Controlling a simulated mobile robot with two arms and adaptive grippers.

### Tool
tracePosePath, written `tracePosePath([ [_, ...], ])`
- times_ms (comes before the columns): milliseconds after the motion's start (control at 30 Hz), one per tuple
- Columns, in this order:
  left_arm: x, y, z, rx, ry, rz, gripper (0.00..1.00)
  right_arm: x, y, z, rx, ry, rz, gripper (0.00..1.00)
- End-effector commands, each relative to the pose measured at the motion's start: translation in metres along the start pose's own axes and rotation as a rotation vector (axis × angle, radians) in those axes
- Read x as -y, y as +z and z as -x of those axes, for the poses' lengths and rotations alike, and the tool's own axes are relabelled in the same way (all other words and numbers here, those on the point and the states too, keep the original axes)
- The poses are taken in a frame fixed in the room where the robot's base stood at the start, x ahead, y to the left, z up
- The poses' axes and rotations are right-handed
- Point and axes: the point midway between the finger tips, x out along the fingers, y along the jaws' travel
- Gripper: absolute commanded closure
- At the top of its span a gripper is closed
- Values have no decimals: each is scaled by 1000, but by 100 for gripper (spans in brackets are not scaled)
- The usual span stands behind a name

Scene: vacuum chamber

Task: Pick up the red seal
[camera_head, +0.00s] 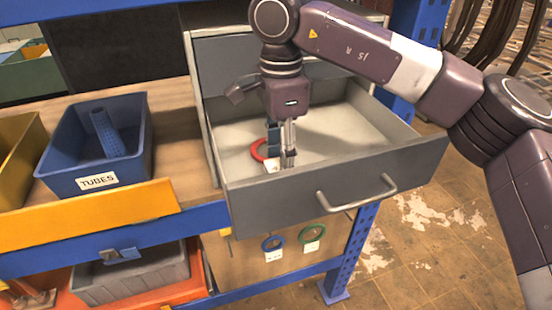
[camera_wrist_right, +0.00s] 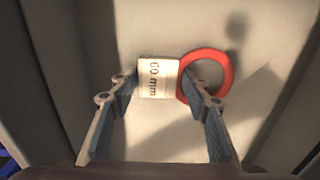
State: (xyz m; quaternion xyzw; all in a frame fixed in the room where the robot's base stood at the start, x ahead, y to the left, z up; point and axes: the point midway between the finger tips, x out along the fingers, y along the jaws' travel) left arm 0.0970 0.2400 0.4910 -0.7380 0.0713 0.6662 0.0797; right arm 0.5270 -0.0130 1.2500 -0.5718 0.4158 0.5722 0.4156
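The red seal (camera_head: 260,150) is a ring lying on the floor of the open grey drawer (camera_head: 290,200). In the right wrist view the red seal (camera_wrist_right: 224,62) has a white tag (camera_wrist_right: 158,77) reading "60 mm" at its left. My right gripper (camera_head: 282,158) points down into the drawer, close to the seal, and hides part of it. In the right wrist view my right gripper (camera_wrist_right: 160,92) has its fingers apart, with the tag between and beyond the tips and the ring partly behind the right finger. I cannot tell whether a finger touches it. My left gripper is not in view.
The drawer walls and front handle (camera_head: 358,194) surround my right gripper. A blue "TUBES" bin (camera_head: 70,182) stands on the shelf at left, beside a yellow bin (camera_head: 18,150). A blue ring (camera_head: 273,243) and a green ring (camera_head: 312,233) hang below the drawer.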

Motion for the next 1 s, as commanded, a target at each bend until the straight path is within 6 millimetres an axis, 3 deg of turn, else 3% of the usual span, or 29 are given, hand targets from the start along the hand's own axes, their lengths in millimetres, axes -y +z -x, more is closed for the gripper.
tracePosePath([
  [233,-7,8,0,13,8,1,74,0,0,0,0,0,0,85],
  [533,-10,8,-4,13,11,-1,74,1,0,7,-1,-2,-1,85],
  [800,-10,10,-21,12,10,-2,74,1,1,57,0,-5,-1,85],
  [1000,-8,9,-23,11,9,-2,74,0,0,91,-1,-3,-1,85],
])
